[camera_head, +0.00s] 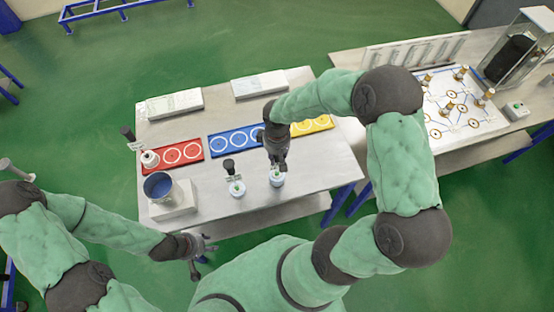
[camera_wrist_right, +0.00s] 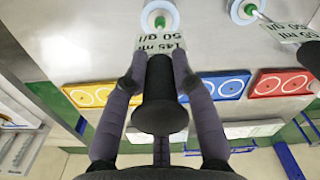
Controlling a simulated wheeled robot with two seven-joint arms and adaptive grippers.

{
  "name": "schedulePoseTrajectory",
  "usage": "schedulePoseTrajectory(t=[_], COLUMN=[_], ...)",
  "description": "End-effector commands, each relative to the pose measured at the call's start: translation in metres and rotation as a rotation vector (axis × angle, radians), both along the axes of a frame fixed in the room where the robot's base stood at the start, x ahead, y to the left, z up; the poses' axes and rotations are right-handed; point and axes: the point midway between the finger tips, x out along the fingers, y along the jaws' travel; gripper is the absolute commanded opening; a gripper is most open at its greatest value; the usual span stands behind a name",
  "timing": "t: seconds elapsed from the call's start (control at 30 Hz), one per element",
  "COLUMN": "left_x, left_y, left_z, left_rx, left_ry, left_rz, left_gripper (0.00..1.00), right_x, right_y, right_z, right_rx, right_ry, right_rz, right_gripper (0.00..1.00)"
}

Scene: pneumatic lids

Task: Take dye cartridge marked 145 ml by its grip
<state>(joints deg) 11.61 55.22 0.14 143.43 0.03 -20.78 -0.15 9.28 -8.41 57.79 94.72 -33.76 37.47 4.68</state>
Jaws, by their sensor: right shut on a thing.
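The dye cartridge marked 145 ml (camera_head: 277,181) has a white round base with a green centre, and it also shows in the right wrist view (camera_wrist_right: 160,17). Its label (camera_wrist_right: 160,42) reads 145 ml, 50 g/l, upside down. My right gripper (camera_head: 277,160) is shut on its black grip (camera_wrist_right: 160,100), one finger on each side. I cannot tell whether the base touches the table. A second cartridge (camera_head: 237,188) stands close by on the left; its label (camera_wrist_right: 285,33) seems to read 55 ml. My left gripper (camera_head: 203,252) is open and empty at the table's front edge.
Red (camera_head: 180,153), blue (camera_head: 236,139) and yellow (camera_head: 312,124) trays cross the grey table (camera_head: 205,206). A blue-filled pot (camera_head: 158,187) stands on a white block. White boxes (camera_head: 174,104) lie behind.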

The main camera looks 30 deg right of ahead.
Motion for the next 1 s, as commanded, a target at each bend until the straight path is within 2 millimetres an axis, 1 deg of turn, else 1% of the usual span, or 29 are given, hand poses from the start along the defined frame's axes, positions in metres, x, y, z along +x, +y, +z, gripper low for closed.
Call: schedulePoseTrajectory(t=[0.03,0.2,0.47,0.7,1.0], left_x=[0.000,0.000,0.000,0.000,0.000], left_y=[0.000,0.000,0.000,0.000,0.000], left_z=[-0.001,-0.002,-0.002,-0.002,-0.006], left_rx=[0.000,0.000,0.000,0.000,0.000], left_ry=[0.000,0.000,0.000,0.000,0.000], left_rz=[0.000,0.000,0.000,0.000,0.000], left_gripper=[0.40,0.40,0.40,0.40,0.40], right_x=[0.001,0.001,-0.015,-0.036,-0.077], right_y=[0.000,0.000,0.016,0.037,0.077], right_z=[0.006,0.024,0.051,0.087,0.109], right_rx=[0.000,-0.001,-0.001,0.000,0.001], right_ry=[-0.004,-0.005,-0.005,-0.008,-0.005], right_rz=[-0.001,0.000,0.003,0.003,0.005], right_gripper=[0.00,0.00,0.00,0.00,0.00])
